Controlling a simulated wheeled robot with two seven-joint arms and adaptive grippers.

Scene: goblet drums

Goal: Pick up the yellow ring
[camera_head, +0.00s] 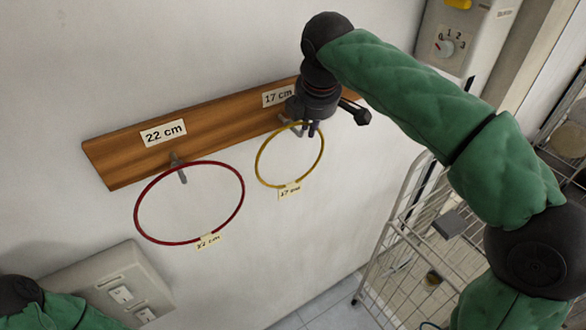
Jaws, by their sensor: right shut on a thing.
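The yellow ring (259,152) hangs below the 17 cm label on the wooden board (215,134), with a small 17 cm tag (290,190) at its bottom. My right gripper (313,130) is at the top of the yellow ring and shut on it, in front of the board. The hook there is partly hidden by the gripper. The red ring (244,190) hangs from a metal hook (180,172) under the 22 cm label (163,133). Part of my left arm shows at the bottom left; its gripper is out of view.
A switch panel (110,285) is on the wall at the lower left. A control box with a dial (444,46) is at the upper right. A white wire rack (410,245) stands at the right, below my right arm.

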